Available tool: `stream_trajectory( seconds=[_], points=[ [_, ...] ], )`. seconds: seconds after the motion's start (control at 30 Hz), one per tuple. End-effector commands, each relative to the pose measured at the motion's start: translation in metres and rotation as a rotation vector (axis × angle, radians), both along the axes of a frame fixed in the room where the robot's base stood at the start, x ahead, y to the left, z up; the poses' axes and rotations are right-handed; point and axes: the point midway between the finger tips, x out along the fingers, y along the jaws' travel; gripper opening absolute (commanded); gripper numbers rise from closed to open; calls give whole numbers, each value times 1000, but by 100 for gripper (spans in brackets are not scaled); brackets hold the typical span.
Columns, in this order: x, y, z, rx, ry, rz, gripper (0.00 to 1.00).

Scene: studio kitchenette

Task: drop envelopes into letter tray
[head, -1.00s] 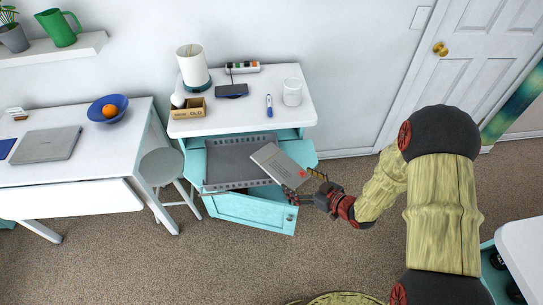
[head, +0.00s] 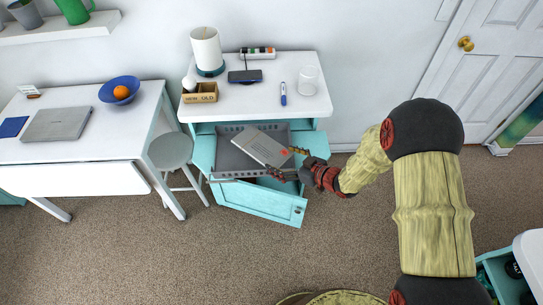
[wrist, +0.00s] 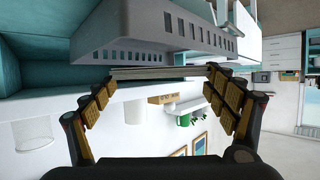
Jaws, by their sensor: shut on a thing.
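The grey letter tray (head: 226,157) with slotted walls sits in the open front of the turquoise cabinet. It also shows large at the top of the wrist view (wrist: 150,28). My gripper (head: 285,162) is shut on a pale grey envelope (head: 259,147) with a red mark near the held edge. The envelope is tilted and overlaps the tray's middle and right part in the head view. In the wrist view the envelope (wrist: 160,73) is seen edge-on between my fingertips (wrist: 160,80), close to the tray's wall. I cannot tell whether it touches the tray.
The cabinet door (head: 262,203) stands open in front. A grey stool (head: 170,152) stands at left by the white table (head: 110,145).

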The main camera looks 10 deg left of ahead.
Motion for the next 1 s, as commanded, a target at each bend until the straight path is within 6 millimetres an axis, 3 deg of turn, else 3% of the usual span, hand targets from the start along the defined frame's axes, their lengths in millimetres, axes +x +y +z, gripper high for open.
stream_trajectory(
  seconds=[0.27, 0.47, 0.6, 1.0],
  points=[
    [10, 17, 0, 0, 0, 0, 59],
    [26, 45, -1, 1, -3, 3, 59],
    [26, 44, -17, -1, 1, -1, 59],
    [26, 43, -20, 0, 0, -1, 59]
  ],
)
